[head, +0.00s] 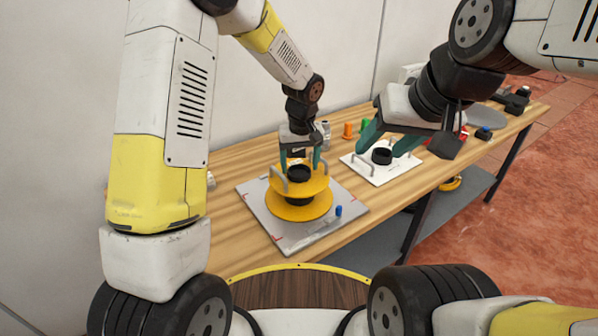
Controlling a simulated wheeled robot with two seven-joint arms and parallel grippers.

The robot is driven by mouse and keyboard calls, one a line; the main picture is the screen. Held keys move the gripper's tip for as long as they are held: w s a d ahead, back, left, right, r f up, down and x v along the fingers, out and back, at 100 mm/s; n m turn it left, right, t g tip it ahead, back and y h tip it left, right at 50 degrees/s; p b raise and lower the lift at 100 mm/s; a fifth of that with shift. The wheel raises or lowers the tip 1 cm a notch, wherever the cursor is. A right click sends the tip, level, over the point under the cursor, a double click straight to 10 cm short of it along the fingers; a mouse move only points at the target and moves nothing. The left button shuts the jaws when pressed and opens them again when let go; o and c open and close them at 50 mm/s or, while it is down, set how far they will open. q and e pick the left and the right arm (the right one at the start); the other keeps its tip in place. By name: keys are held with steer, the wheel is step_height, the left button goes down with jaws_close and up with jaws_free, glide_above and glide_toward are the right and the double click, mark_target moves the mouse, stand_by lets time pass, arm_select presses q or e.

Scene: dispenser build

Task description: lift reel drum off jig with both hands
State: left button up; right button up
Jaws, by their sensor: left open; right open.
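The reel drum (299,203) is yellow, with two flanges and a black hub on top. It sits upright on a grey jig plate (262,217) on the wooden table. A grey handle (277,179) stands at its left side. My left gripper (300,160) is open, its teal fingers pointing down at the far side of the drum's top. I cannot tell whether they touch it. My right gripper (387,142) is open and empty, to the right of the drum and apart from it, above a white plate (377,176).
The white plate carries a black ring (382,156) and grey handles. A blue peg (339,211) stands at the jig's right. Orange (347,131) and green (365,126) pieces stand behind. A grey disc (486,117) and dark tools (513,98) lie at the far right end.

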arm_select(q)
steer(key=shift+w+f, duration=0.15)
steer(key=shift+f, duration=0.65)
jaws_close()
steer(key=shift+w+r, duration=0.1)
steer(key=shift+r, duration=0.1)
